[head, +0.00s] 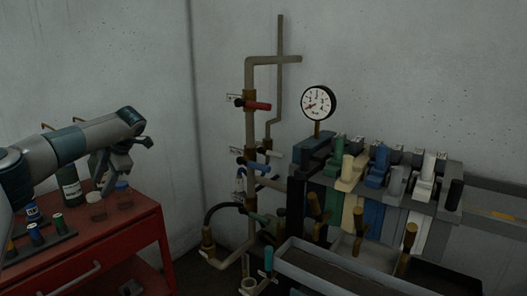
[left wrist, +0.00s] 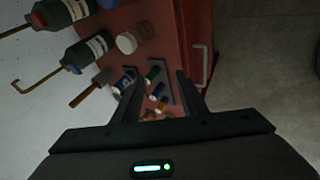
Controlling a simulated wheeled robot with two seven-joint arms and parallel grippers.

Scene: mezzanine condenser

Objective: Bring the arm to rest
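My left arm (head: 60,147) reaches in from the left in the head view, above the red cart. Its gripper (head: 104,180) hangs downward over the cart's top, near the bottles. In the left wrist view the gripper's two dark fingers (left wrist: 160,80) stand apart with nothing held between them. Small coloured cylinders on the cart show beyond and between the fingers. My right arm and gripper are not in view.
The red cart (head: 95,240) carries a dark green bottle (head: 70,188) and a rack of small cylinders (head: 40,240). To the right stand wall pipes with a red-handled valve (head: 257,106), a pressure gauge (head: 319,102), a row of coloured levers (head: 375,170) and a grey trough (head: 330,272).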

